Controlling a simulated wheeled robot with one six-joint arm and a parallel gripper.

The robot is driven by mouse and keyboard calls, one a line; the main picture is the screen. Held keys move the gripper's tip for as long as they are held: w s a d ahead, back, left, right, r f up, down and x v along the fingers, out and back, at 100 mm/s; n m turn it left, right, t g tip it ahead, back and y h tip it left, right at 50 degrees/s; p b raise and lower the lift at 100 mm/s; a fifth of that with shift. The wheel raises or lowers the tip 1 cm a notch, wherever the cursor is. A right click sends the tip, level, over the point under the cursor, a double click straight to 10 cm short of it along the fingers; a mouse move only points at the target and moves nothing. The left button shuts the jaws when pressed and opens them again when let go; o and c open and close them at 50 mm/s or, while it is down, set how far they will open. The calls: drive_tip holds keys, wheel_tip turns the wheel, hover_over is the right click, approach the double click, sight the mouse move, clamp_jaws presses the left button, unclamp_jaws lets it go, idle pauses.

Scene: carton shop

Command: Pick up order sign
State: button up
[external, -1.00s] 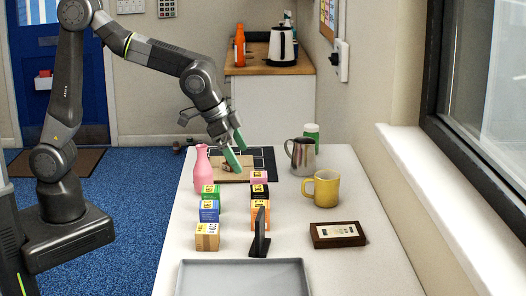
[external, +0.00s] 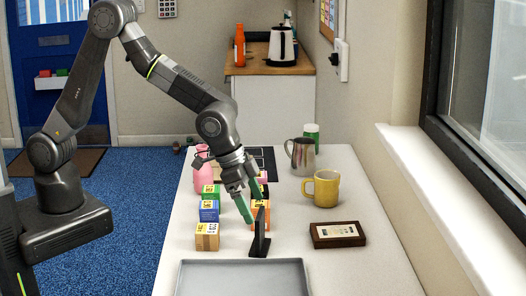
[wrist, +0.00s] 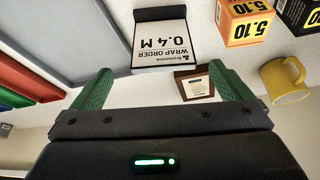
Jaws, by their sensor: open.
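The order sign (external: 259,236) is a thin black upright stand on the white table, seen nearly edge-on in the external view, just behind the grey tray. In the wrist view its white face (wrist: 161,43) reads "WRAP ORDER 0.4 M", upside down. My gripper (external: 253,208) is open and points down just above and behind the sign's top. In the wrist view my two green fingers (wrist: 163,80) are spread apart and empty, with the sign beyond their tips. I cannot tell whether a finger touches it.
Several small boxes (external: 207,237) stand in two columns left of and behind the sign. A grey tray (external: 243,263) lies in front. A framed plaque (external: 338,235) and a yellow mug (external: 324,189) are at the right. A pink bottle (external: 202,172) stands behind, partly hidden by my arm.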

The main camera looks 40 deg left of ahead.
sight(260, 213)
drive_tip(key=shift+p+x, duration=0.8)
drive_tip(key=shift+x, duration=1.75)
drive_tip(key=shift+w, duration=0.15)
drive_tip(key=c, duration=1.3)
drive_tip(key=shift+r, duration=0.15)
